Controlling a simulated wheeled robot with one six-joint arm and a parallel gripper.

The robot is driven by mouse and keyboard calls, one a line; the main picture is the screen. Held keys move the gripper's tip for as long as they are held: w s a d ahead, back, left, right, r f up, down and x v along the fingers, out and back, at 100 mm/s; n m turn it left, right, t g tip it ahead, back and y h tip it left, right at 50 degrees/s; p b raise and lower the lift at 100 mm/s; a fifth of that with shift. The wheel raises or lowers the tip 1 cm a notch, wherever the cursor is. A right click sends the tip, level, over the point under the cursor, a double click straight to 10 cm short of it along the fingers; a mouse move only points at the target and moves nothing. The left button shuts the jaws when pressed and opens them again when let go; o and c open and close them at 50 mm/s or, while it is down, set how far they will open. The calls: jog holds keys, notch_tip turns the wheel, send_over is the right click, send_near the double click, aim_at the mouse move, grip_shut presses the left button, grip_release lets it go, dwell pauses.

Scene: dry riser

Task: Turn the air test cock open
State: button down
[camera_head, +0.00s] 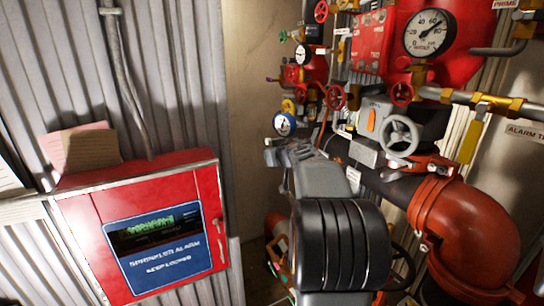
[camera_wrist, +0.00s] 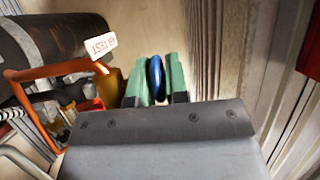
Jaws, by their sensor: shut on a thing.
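In the wrist view my gripper's green fingers (camera_wrist: 158,82) are shut on a narrow blue handle (camera_wrist: 156,72), which stands upright between them. A white tag (camera_wrist: 100,46), partly readable as "TEST", is just left of the fingers; I take the blue handle to be the air test cock's. The cock's body and how far it is turned are hidden. In the head view my grey and black arm reaches away from the camera toward the pipework, and its end is near a blue-rimmed gauge (camera_head: 284,124). The fingertips are not clear there.
A red sprinkler alarm box (camera_head: 145,225) is on the corrugated wall at left. A large orange-red pipe elbow (camera_head: 470,235), a grey handwheel (camera_head: 400,136) and a large gauge (camera_head: 430,33) stand close at right.

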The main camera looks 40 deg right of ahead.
dwell(0.3)
jog(key=c, duration=1.4)
grip_release()
jog(key=shift+d, duration=0.1)
jog(key=v, duration=1.3)
jog(key=shift+s, duration=0.4)
